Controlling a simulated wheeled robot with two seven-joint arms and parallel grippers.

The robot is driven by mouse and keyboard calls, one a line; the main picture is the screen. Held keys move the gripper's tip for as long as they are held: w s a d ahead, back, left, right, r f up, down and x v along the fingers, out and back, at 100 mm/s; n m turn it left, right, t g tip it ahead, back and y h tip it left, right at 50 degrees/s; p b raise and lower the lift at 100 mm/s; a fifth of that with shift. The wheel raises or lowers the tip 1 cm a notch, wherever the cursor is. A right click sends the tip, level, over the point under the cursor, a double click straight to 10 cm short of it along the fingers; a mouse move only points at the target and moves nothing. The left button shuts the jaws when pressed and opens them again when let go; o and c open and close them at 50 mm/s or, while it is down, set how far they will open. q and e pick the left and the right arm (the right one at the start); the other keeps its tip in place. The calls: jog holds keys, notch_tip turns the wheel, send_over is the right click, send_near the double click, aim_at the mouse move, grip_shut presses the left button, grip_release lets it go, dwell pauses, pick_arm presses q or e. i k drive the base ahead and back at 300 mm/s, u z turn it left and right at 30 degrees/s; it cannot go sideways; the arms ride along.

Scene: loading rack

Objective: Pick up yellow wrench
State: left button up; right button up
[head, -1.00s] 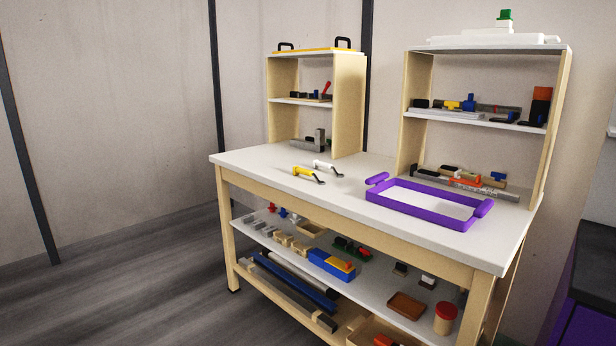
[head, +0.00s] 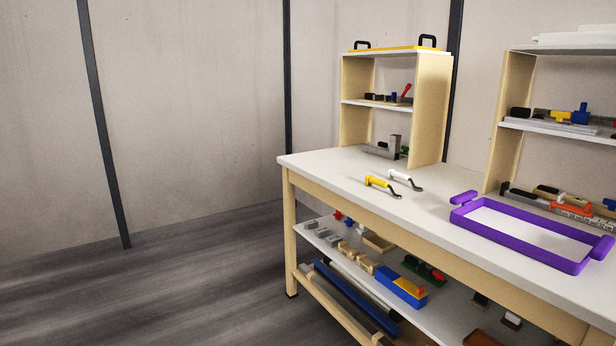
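The yellow wrench (head: 377,182) lies on the white top of the workbench (head: 330,160), near its front edge. It has a yellow handle and a dark, bent end pointing to the right. A similar tool with a white handle (head: 399,175) lies just behind it and to the right. The two look close together but apart. Neither of my grippers is in the head view.
A purple-rimmed tray (head: 520,253) stands on the bench to the right. A small wooden shelf unit (head: 433,110) stands at the back, and another (head: 513,110) at the right, both holding tools. The lower shelf holds blocks and bars. The floor (head: 190,290) at left is clear.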

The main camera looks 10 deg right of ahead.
aim_at(371, 180)
jog(key=u, duration=0.8)
jog(key=i, duration=1.35)
jog(key=z, duration=0.35)
jog(key=i, duration=1.15)
jog(key=z, duration=1)
